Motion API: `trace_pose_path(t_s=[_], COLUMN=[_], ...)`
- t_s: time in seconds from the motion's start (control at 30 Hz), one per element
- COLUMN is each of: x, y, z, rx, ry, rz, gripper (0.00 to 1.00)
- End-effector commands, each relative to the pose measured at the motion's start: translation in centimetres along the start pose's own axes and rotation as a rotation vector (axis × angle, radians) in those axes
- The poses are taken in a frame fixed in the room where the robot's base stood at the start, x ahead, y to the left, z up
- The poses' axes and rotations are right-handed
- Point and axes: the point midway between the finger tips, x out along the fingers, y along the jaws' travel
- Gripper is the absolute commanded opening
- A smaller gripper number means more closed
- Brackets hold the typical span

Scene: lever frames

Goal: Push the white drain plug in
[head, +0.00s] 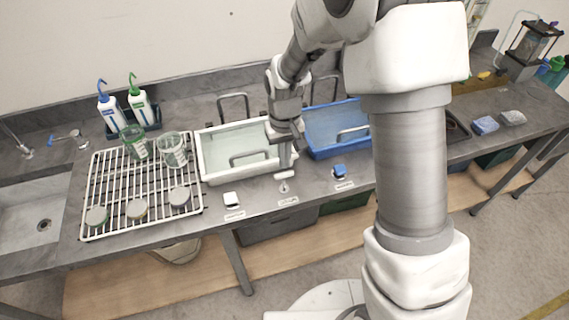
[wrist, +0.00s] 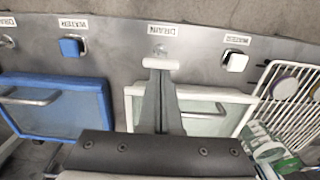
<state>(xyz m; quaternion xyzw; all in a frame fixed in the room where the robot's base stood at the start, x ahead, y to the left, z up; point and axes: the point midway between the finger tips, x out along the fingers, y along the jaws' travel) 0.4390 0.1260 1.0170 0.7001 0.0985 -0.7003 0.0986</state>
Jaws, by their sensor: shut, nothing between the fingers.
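The white drain plug has a white T-bar handle (head: 287,175) on a small metal fitting at the counter's front, before the white basin (head: 203,161). In the wrist view the same white bar (wrist: 160,64) lies across the tips of my gripper (wrist: 160,72), with a DRAIN label beyond it. My gripper (head: 286,165) points down with its fingers shut together and nothing between them. Its tips are at the basin side of the bar, very close or touching; I cannot tell which.
A white knob (head: 231,199) and a blue knob (head: 340,171) stand to either side on the counter's front strip. A blue basin (head: 318,154) is to the right. A white wire rack (head: 110,190) with jars and beakers stands left.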

Motion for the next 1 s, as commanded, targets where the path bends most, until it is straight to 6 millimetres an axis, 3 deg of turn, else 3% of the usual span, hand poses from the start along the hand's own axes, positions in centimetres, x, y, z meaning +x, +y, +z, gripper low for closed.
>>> trace_pose_path(t_s=[0.23, 0.73, 1.0], x=[2.4, 3.0, 5.8], y=[0.0, 0.0, 0.0], z=[0.0, 0.0, 0.0], rx=[0.0, 0.0, 0.0], ry=[-0.001, 0.0, 0.0], rz=[0.0, 0.0, 0.0], gripper=[0.0, 0.0, 0.0])
